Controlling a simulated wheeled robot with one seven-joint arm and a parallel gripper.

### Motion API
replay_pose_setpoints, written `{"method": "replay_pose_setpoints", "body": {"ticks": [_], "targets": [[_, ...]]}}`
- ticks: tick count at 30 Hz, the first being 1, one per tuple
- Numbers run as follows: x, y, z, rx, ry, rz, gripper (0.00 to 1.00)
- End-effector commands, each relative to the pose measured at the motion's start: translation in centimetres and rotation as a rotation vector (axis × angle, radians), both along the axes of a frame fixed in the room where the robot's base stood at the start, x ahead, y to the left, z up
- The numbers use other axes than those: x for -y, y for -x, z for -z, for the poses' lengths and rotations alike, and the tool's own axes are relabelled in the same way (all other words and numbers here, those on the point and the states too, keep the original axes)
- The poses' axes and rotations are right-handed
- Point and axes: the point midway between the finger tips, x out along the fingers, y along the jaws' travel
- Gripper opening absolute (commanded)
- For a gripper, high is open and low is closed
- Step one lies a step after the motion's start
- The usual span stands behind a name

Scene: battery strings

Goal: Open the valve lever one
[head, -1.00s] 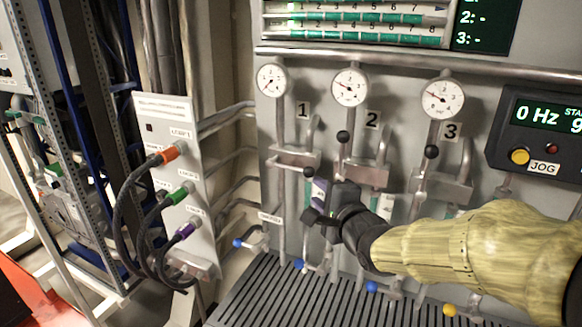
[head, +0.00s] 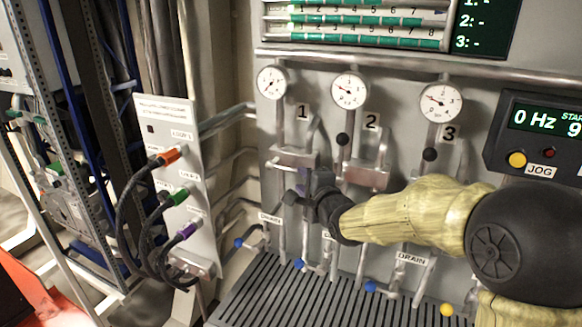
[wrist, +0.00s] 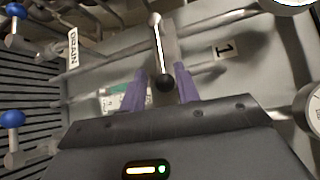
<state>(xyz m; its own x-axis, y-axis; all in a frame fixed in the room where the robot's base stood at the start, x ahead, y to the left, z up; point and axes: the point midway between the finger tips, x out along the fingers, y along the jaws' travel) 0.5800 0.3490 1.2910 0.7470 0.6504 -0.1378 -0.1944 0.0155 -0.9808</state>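Valve lever one shows in the wrist view as a metal rod (wrist: 159,48) ending in a black ball knob (wrist: 165,84), near the "1" label (wrist: 224,51). My gripper (wrist: 160,70) has its two purple fingers on either side of the knob, with small gaps visible, so it looks open around it. In the head view my gripper (head: 302,188) is in front of the pipe under the label "1" (head: 303,112), and it hides the lever's knob. I cannot tell whether a finger touches the knob.
Black knobs of lever two (head: 343,139) and lever three (head: 430,154) stand to the right. Blue-knobbed drain levers (head: 299,264) sit low, above the grating (head: 270,295). Cables plug into a panel (head: 170,125) at left. A control box (head: 535,135) is at right.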

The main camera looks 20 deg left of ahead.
Motion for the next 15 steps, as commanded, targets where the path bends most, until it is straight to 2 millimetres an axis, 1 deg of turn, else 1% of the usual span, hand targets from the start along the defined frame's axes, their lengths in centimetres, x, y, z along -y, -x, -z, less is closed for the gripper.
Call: {"method": "replay_pose_setpoints", "body": {"ticks": [1, 6, 15], "targets": [[-0.7, -0.6, -0.1, -0.002, -0.001, -0.002, 0.32], [-2.4, -2.6, 0.3, -0.001, 0.001, -0.002, 0.32], [-5.0, -5.7, 0.9, 0.000, 0.000, -0.001, 0.32]]}}
